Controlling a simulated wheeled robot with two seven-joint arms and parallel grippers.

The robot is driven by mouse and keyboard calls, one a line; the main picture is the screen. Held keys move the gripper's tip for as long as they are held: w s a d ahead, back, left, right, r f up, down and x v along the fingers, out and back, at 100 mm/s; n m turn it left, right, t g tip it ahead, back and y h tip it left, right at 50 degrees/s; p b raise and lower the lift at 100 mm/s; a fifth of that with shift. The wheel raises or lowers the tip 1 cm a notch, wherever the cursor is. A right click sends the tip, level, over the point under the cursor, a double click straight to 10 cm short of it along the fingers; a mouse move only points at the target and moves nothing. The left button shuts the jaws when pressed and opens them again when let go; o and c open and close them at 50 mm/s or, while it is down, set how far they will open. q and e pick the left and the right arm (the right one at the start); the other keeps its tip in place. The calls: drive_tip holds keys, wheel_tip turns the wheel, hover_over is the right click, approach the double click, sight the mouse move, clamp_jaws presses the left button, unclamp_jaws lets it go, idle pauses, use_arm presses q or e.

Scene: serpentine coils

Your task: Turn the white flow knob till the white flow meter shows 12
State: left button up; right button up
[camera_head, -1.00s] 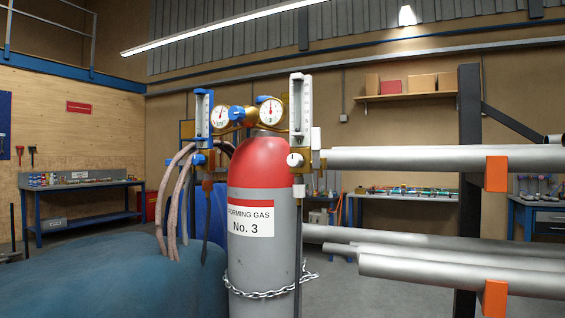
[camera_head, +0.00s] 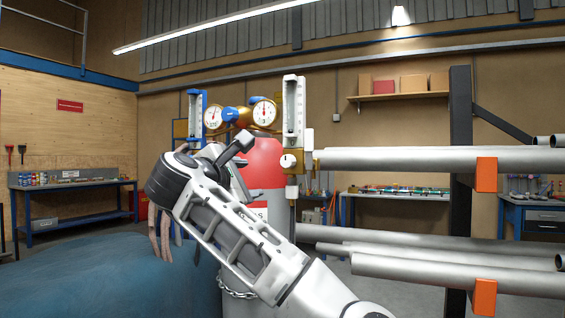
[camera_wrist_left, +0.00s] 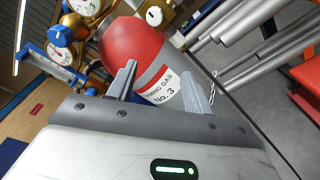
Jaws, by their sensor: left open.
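The white flow meter (camera_head: 294,108) stands upright at the right of the brass regulator; its reading is too small to make out. The white flow knob (camera_head: 288,161) sits below it, unobstructed, and also shows at the top of the left wrist view (camera_wrist_left: 154,16). My left gripper (camera_head: 238,147) is left of the knob in the head view, in front of the cylinder, apart from the knob. In the left wrist view its two fingers (camera_wrist_left: 160,82) are spread with nothing between them. The right gripper is not in view.
A red-topped gas cylinder (camera_head: 264,160) stands behind my left arm. The blue flow meter (camera_head: 196,112) and two round gauges (camera_head: 263,112) are beside the white meter. Racked steel pipes (camera_head: 420,159) extend close on the right. A blue covered mound (camera_head: 90,275) fills the lower left.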

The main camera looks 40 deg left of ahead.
use_arm(q)
wheel_tip(320, 180, up, 2)
drive_tip(key=s+r+n+t+h, duration=0.1)
drive_tip(key=p, duration=0.4)
approach(285, 162)
drive_tip(key=shift+n+h, duration=0.3)
drive_tip(key=x, duration=0.7)
drive_tip(key=shift+w+a+r, duration=0.15)
drive_tip(key=shift+a, duration=0.05)
drive_tip(key=shift+w+a, duration=0.2)
drive_tip(key=shift+w, duration=0.4)
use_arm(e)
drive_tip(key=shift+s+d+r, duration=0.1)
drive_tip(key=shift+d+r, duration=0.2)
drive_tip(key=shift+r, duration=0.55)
use_arm(q)
drive_tip(key=c, duration=1)
